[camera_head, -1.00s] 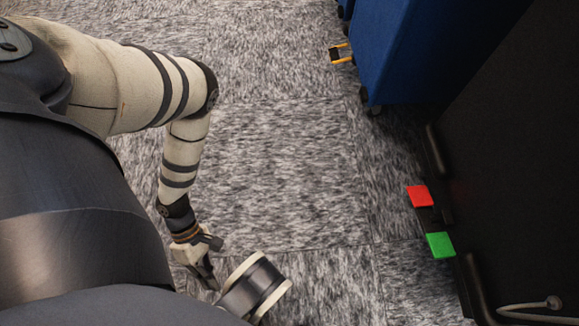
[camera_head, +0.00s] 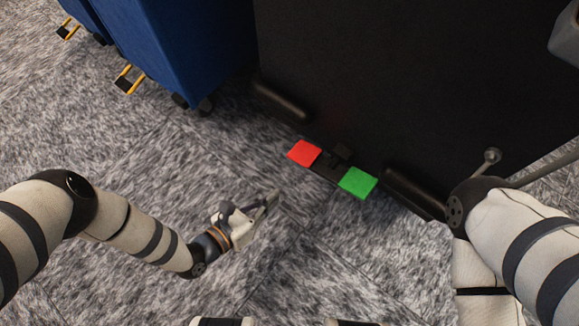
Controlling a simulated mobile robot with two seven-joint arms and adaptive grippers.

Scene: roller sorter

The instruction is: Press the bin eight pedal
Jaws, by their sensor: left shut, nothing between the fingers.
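A red pedal (camera_head: 304,153) and a green pedal (camera_head: 357,183) sit side by side at the foot of a large black unit (camera_head: 390,80). Two yellow-edged black pedals, a nearer one (camera_head: 128,79) and a farther one (camera_head: 68,30), stick out low from the blue bins (camera_head: 185,45) at upper left. No bin number is readable, so I cannot tell which pedal is bin eight's. My left gripper (camera_head: 271,199) is shut and empty above the carpet, left of the green pedal and below the red one in the picture, apart from both. My right gripper is out of view.
The black unit has dark rounded bars (camera_head: 412,193) along its foot on both sides of the pedals. A grey rod with a knob (camera_head: 491,156) stands out at right. The blue bins have casters (camera_head: 204,106). Carpet (camera_head: 130,150) left of the pedals is clear.

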